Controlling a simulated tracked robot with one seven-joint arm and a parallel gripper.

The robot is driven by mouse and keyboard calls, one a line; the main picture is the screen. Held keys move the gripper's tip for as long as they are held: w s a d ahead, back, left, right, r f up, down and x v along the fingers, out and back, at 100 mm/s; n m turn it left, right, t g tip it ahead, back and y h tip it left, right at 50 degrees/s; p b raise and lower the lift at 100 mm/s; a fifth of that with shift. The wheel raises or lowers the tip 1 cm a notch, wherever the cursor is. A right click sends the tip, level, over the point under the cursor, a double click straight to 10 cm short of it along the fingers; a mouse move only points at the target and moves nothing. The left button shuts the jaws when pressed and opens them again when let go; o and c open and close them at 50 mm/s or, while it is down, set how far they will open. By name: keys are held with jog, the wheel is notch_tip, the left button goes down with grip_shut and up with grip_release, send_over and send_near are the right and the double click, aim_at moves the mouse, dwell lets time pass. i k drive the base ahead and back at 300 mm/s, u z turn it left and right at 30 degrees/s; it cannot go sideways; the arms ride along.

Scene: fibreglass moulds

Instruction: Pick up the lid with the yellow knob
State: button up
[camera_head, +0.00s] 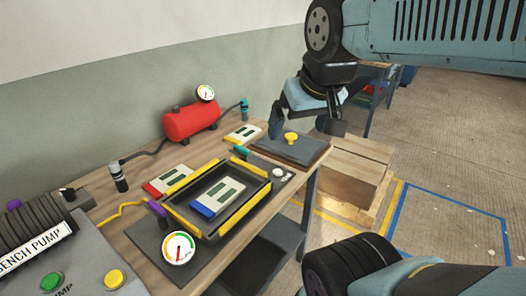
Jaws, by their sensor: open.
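The lid (303,152) is a flat dark-grey plate with a yellow knob (291,138) on top. It lies on the right end of the wooden bench, behind the open mould frame. My gripper (304,126) points down over the lid, with its dark fingers spread apart on either side of the knob in the picture. It appears to be above the knob and empty. The exact gap between fingers and lid is hard to judge. The knob is in plain view.
On the bench (135,232) stand a mould frame (218,232) with yellow-edged sides and a card inside, a red tank (190,122) with gauge, a red-edged card (167,181), another card (243,133) and a bench pump (45,250). A wooden crate (350,175) stands right of the bench.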

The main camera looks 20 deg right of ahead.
aim_at(300, 149)
jog(key=k, duration=1.25)
jog(key=z, duration=0.35)
jog(key=i, duration=0.6)
jog(key=z, duration=0.5)
jog(key=i, duration=1)
jog(key=u, duration=0.25)
